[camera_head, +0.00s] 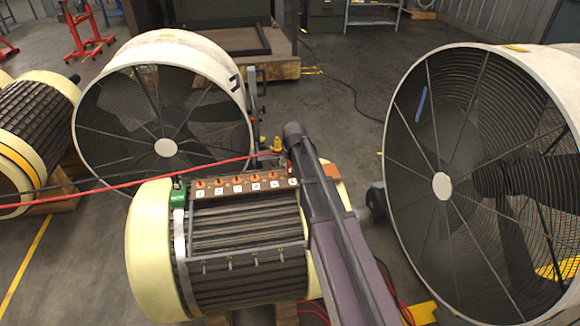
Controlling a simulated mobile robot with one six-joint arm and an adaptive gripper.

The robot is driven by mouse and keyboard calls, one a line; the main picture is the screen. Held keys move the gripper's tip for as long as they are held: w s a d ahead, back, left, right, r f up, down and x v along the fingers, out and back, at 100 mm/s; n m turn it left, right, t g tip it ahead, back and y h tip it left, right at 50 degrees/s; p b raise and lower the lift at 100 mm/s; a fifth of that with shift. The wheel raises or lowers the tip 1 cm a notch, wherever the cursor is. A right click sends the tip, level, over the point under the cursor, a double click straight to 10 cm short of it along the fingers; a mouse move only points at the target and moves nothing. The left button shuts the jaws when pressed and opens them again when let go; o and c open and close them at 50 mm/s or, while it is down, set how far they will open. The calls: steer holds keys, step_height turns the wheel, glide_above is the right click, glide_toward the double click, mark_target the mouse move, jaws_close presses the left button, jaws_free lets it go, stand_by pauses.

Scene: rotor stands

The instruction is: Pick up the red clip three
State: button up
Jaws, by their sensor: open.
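A motor with cream end rings (150,262) and a dark ribbed body stands in the middle foreground. Along its top runs a brown strip (240,189) with several orange terminals and small white tags; the tag marks are too small to read surely. A small red part (290,168) shows at the strip's right end, beside my arm; I cannot tell whether it is the red clip three. A green clip (179,193) sits at the strip's left end. My dark purple arm crosses the motor's right side. I cannot make out my gripper's fingers.
A red cable (130,182) stretches from the left to behind the motor. Large drum fans stand behind left (240,80) and at right (505,58). Another cream-ringed motor (45,130) is at far left. Open grey floor (335,110) lies between the fans.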

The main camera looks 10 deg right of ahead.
jaws_close()
steer(key=shift+r, duration=0.1)
stand_by(0.3)
step_height(320, 180, up, 4)
steer(key=p, duration=0.3)
steer(key=shift+f+p, duration=0.25)
steer(key=shift+p, duration=0.1)
steer(key=s+r+p, duration=0.1)
steer(key=s, duration=1.5)
steer(key=shift+r, duration=0.15)
